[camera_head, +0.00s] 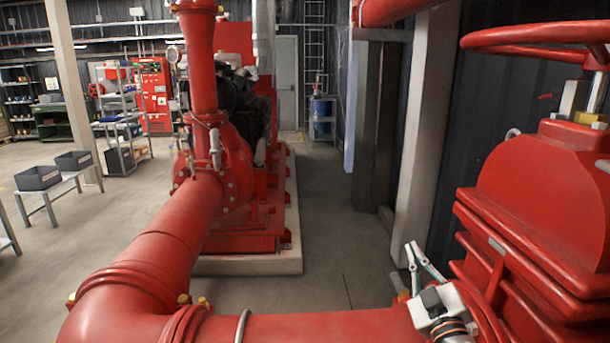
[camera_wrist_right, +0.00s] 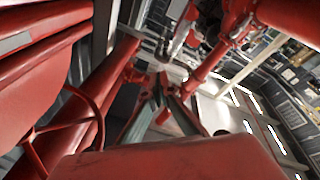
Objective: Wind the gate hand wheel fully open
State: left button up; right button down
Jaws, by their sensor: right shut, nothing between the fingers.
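The red gate hand wheel (camera_head: 530,36) is at the top right of the head view, above the red valve body (camera_head: 555,190); its right side is cut off. My right gripper (camera_head: 411,252) is low in the head view, left of the valve body and well below the wheel, apart from it. Its fingers come together at the tips in the right wrist view (camera_wrist_right: 161,84), with nothing between them. A red spoked wheel (camera_wrist_right: 68,120) shows at the left of the wrist view; I cannot tell whether it is the same wheel. My left gripper is out of view.
A thick red pipe (camera_head: 150,262) crosses the foreground toward the red pump (camera_head: 235,165). A pale post (camera_head: 422,130) stands left of the valve. Grey bins (camera_head: 38,178) sit on a low table at left. The floor aisle (camera_head: 330,215) beyond the pipe is clear.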

jog(key=s+d+f+g, duration=0.1)
jog(key=s+f+g, duration=0.1)
jog(key=s+f, duration=0.2)
jog(key=s+d+f+g+h, duration=0.1)
jog(key=s+d+f+g, duration=0.1)
jog(key=s+f, duration=0.3)
jog(key=s+d+f+g+h, duration=0.1)
jog(key=s+f+g, duration=0.2)
jog(key=f, duration=0.6)
jog(key=shift+s+d+f+g, duration=0.1)
jog(key=shift+s+g, duration=0.05)
jog(key=shift+s, duration=0.3)
jog(key=shift+s+d+f+g, duration=0.1)
jog(key=shift+s+g, duration=0.05)
jog(key=shift+s, duration=0.3)
jog(key=s+d+f+g+h, duration=0.2)
jog(key=s+d+f+g, duration=0.15)
jog(key=s, duration=0.55)
jog(key=s+d+f+g+h, duration=0.2)
jog(key=s+d+f+g, duration=0.15)
jog(key=s, duration=0.65)
jog(key=w+a+f+m+t+y, duration=0.2)
jog(key=a+f+y, duration=0.5)
jog(key=a+f, duration=0.6)
jog(key=a+m+t, duration=0.1)
jog(key=a+t, duration=0.1)
jog(key=a, duration=0.1)
jog(key=shift+w+t+y, duration=0.3)
jog(key=shift+y, duration=0.1)
